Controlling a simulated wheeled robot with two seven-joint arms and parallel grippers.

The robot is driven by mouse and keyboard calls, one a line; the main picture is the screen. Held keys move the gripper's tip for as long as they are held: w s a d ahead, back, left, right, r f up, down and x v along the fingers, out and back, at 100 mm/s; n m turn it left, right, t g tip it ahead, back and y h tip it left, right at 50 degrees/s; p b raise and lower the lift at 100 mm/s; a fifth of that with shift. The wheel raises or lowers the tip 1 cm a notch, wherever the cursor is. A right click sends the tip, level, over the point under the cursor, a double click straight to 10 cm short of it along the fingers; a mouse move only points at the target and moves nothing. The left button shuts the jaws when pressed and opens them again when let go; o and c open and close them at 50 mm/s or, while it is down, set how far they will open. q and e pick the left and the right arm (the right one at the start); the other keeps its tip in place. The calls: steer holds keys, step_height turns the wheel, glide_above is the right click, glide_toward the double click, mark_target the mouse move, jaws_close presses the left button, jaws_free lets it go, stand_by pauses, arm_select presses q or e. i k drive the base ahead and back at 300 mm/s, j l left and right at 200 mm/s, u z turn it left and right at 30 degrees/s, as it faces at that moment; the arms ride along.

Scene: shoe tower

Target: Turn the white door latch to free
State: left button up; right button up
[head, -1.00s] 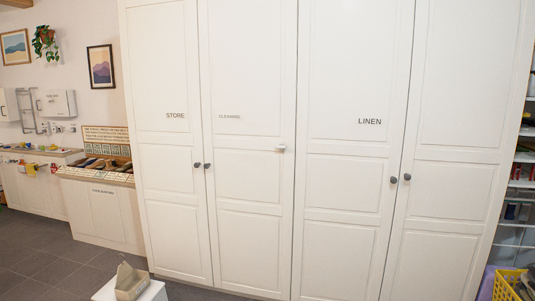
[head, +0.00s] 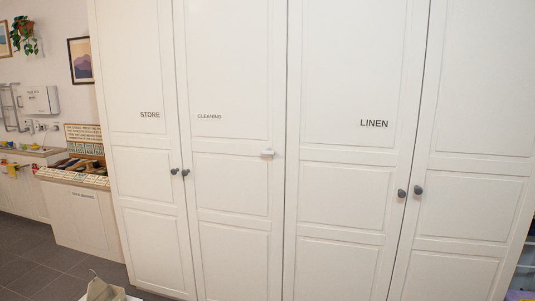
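The white door latch (head: 268,153) is a small white piece on the right edge of the door marked CLEANING (head: 235,120), beside the seam with the LINEN door (head: 345,110). It is about level with the upper edge of the middle panels. It is too small here to tell which way it is turned. Neither of my grippers shows in the head view.
Dark round knobs (head: 180,172) sit on the STORE and CLEANING doors, and two more (head: 410,191) on the right-hand pair. A beige box-like object (head: 103,290) is at the lower left.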

mark_target(269, 152)
steer(key=i+j, duration=0.7)
steer(key=i+l, duration=0.05)
